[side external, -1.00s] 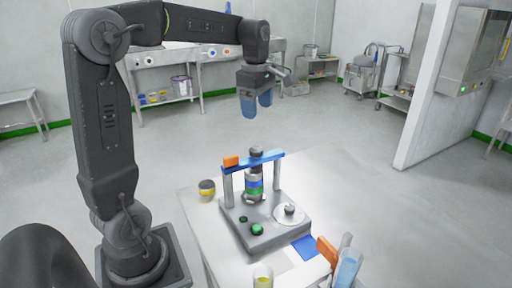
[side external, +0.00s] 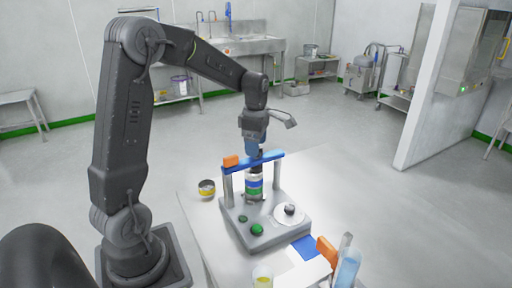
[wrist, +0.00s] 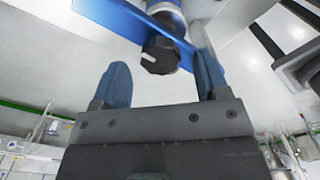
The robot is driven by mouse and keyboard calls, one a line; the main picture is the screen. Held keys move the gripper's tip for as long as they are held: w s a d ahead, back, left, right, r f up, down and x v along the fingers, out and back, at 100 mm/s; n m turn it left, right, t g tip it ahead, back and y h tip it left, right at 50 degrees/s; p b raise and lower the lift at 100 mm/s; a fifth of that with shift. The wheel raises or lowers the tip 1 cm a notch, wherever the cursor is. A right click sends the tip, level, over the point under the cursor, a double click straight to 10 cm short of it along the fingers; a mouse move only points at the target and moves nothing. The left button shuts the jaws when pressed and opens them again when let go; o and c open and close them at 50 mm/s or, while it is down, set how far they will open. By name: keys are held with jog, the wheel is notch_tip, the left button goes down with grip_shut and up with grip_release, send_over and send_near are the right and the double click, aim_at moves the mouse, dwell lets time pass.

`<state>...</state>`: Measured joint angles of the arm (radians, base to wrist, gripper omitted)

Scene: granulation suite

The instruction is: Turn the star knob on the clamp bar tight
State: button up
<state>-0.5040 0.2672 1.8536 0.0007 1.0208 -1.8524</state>
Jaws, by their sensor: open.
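The clamp bar (side external: 274,156) is blue and spans two grey posts on a grey fixture base. In the wrist view the bar (wrist: 118,17) crosses the upper part. My gripper (side external: 254,149) is above the middle of the bar, pointing down, and hides most of the knob in the side view. In the wrist view my gripper (wrist: 160,66) is open. Its blue fingers are on either side of the knob, with visible gaps; I see no contact.
A banded container (side external: 254,187) stands under the bar. An orange block (side external: 231,161) is at the bar's left end. The base carries a green button (side external: 257,230) and a round plate (side external: 286,219). A yellow-banded jar (side external: 206,188) stands left; bottles stand at the front right.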

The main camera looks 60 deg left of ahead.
jog(key=shift+f, duration=0.75)
jog(key=shift+c, duration=0.4)
jog(key=c, duration=0.8)
jog(key=shift+c, duration=0.2)
